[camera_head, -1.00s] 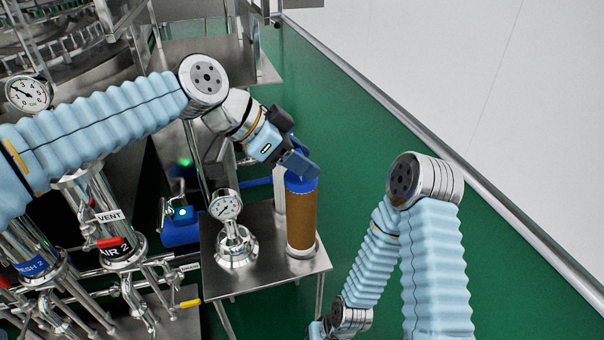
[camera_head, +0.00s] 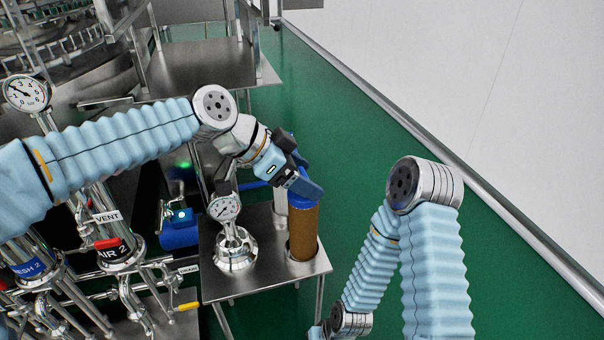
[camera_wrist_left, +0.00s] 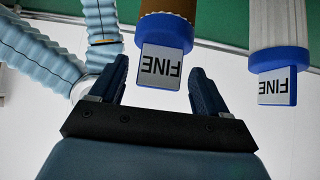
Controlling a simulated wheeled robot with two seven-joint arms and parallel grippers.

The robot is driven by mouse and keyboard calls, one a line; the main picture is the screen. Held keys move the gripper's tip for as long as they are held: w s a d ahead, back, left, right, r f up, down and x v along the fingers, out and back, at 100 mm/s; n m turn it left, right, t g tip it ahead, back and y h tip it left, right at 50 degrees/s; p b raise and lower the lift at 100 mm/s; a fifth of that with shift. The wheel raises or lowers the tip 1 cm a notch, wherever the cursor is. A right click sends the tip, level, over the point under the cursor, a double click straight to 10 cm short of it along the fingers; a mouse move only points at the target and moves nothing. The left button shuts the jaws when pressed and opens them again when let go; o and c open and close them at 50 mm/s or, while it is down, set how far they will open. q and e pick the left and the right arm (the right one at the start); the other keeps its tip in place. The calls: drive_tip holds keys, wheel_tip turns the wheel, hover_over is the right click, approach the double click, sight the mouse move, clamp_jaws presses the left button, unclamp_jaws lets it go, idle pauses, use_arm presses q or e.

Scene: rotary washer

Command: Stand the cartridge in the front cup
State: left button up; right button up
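The brown cartridge (camera_head: 303,232) with a blue cap stands upright at the front right of the steel stand (camera_head: 262,285). Its lower end is inside a round metal cup (camera_head: 315,257). In the left wrist view its cap end bears a tab reading FINE (camera_wrist_left: 160,68). My left gripper (camera_head: 308,188) is at the cap. In the left wrist view the fingers (camera_wrist_left: 160,90) are apart, one on each side of the tab, with narrow gaps. My right arm (camera_head: 430,260) is at the right; its gripper does not show clearly.
A white cartridge (camera_head: 280,200), also with a FINE tab (camera_wrist_left: 274,86), stands just behind the brown one. Pipes and valves fill the left. Green floor (camera_head: 350,150) is clear to the right.

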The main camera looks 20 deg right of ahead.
use_arm(q)
drive_tip(key=shift+r, duration=0.1)
drive_tip(key=shift+a+r, duration=0.2)
drive_tip(key=shift+r, duration=0.05)
drive_tip(key=p+v, duration=0.1)
drive_tip(key=v, duration=1)
drive_tip(key=shift+a, duration=0.15)
drive_tip(key=shift+r, duration=0.2)
